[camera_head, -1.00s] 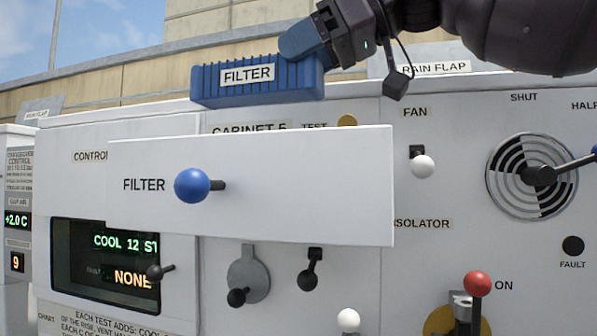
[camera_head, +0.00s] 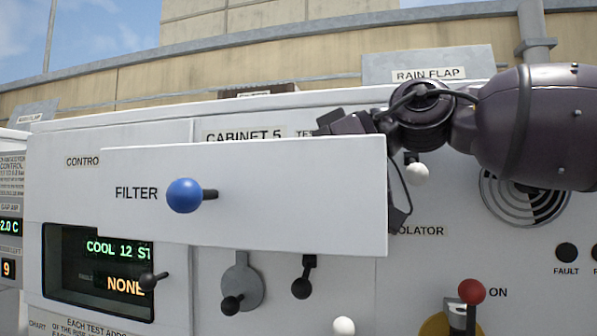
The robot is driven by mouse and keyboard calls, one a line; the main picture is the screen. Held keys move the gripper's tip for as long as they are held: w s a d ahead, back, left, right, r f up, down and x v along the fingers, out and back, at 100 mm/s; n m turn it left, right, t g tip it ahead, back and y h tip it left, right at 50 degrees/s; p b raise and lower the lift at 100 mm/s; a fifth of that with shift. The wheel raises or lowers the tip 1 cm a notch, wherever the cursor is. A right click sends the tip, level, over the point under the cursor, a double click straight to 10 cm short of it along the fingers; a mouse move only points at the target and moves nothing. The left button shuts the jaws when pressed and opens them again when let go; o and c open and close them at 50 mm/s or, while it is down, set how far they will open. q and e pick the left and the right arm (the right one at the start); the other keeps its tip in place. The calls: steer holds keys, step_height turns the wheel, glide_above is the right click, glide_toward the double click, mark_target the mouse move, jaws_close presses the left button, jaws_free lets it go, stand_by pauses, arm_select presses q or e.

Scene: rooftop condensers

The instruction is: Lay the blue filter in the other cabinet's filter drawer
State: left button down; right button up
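The filter drawer of Cabinet 5 is pulled out, and its white front (camera_head: 300,195) faces me with a FILTER label and a blue ball knob (camera_head: 185,195). My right gripper (camera_head: 345,123) is at the drawer's upper right, partly behind the top edge of its front. Its fingertips are hidden there, so I cannot see whether they are open or shut. The blue filter is not visible; the drawer front hides the space below and behind the gripper. My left gripper is not in view.
The cabinet face has a lit display (camera_head: 98,272), small dark levers (camera_head: 302,285), a red-knobbed switch (camera_head: 471,293) and a round vent (camera_head: 520,200) partly behind my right arm. A RAIN FLAP plate (camera_head: 428,66) stands behind the cabinet top.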

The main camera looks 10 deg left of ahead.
steer(key=shift+f, duration=0.25)
steer(key=o, duration=0.9)
steer(key=shift+r, duration=0.1)
steer(key=shift+d+r, duration=0.1)
steer(key=shift+d, duration=0.25)
steer(key=shift+b+v, duration=0.9)
steer(key=shift+v, duration=4.75)
